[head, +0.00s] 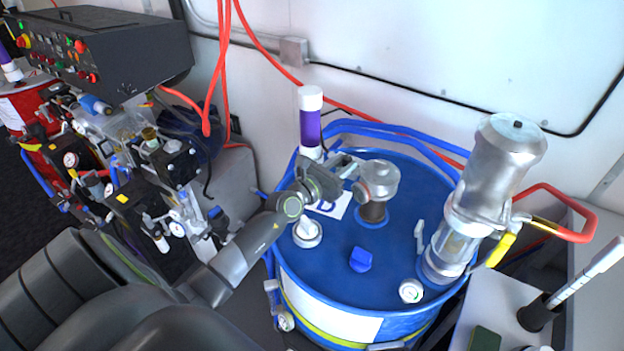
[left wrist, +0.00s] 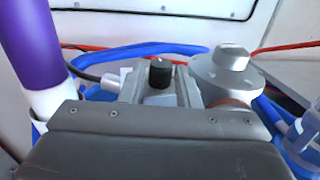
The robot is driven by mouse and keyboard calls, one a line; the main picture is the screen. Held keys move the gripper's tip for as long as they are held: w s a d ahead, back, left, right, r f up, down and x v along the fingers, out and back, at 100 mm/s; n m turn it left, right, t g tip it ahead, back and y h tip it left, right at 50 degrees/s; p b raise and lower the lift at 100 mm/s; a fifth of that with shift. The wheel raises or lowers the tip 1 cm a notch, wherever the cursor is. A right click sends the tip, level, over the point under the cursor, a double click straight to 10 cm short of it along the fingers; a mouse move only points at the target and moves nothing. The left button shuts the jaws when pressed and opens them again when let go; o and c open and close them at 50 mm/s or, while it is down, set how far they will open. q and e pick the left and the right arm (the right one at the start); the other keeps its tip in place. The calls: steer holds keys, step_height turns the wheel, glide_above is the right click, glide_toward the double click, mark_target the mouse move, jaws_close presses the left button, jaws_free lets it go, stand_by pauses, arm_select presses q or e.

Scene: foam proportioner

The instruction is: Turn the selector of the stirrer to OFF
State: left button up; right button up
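The stirrer (head: 378,178) is a silver rounded head on a brown neck on the blue drum lid. Its silver head also shows in the left wrist view (left wrist: 222,68). The selector (left wrist: 159,73) is a small black knob with a light mark, on grey housing beside the head; I cannot read its labels. My left gripper (head: 347,167) is at the stirrer's left side. In the left wrist view its grey fingers (left wrist: 160,90) look open, with the knob showing between them; contact cannot be made out. In the head view the gripper hides the knob. My right gripper is not in view.
The blue drum (head: 400,235) carries a purple-and-white cylinder (head: 310,122) close to my left gripper, a blue cap (head: 360,260), and a tall silver unit (head: 495,165) at right. Blue pipes run behind. A black control panel (head: 110,50) stands at far left.

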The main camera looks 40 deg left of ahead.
arm_select(q)
steer(key=s+a, duration=0.2)
steer(key=s, duration=1.3)
steer(key=shift+a, duration=0.25)
steer(key=shift+r, duration=0.1)
